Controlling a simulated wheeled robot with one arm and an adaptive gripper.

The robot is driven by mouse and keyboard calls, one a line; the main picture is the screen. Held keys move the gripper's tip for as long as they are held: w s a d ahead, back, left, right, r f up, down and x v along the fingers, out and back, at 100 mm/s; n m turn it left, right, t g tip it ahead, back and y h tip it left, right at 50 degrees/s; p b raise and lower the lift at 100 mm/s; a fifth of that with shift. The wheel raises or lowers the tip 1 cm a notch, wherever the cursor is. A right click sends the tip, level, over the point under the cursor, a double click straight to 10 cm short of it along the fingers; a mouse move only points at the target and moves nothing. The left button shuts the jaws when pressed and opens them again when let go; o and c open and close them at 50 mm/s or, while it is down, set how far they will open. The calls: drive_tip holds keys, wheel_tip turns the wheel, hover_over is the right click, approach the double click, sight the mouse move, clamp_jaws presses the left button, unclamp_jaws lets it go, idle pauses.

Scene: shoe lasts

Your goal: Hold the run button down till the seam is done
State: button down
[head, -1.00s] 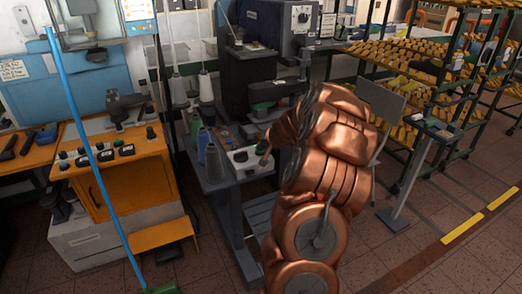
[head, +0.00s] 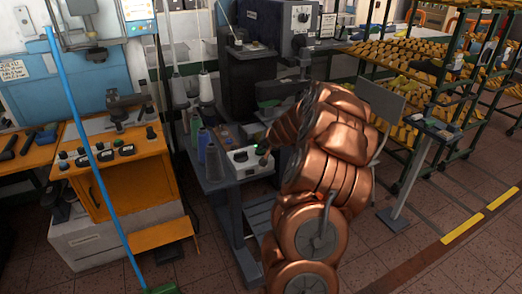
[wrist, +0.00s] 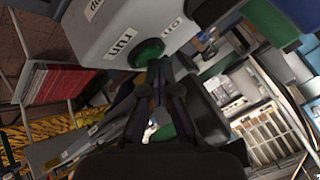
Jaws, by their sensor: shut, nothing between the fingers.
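The pale grey control box (head: 243,167) sits on the machine's small table, left of my copper arm. The green run button (wrist: 147,53) is beside the "run" label. My gripper (wrist: 160,68) is shut and empty, its fingertips at the button and overlapping its edge; they look in contact, but how far it is pressed I cannot tell. In the head view my gripper (head: 264,157) is small and dark at the box's right end. A bright green spot (head: 256,147) shows there.
Thread cones (head: 213,160) stand just left of the box. The dark sewing machine (head: 250,85) rises behind it. An orange cabinet (head: 115,175) and a blue pole (head: 95,150) are at left. Racks of yellow lasts (head: 400,85) stand at right. The floor at lower right is clear.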

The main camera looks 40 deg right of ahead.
drive_tip(key=shift+r, duration=0.1)
idle(0.6)
drive_tip(key=shift+r+p, duration=0.55)
drive_tip(key=shift+r, duration=0.25)
drive_tip(key=shift+r+p, duration=1.45)
drive_tip(key=shift+r, duration=1.05)
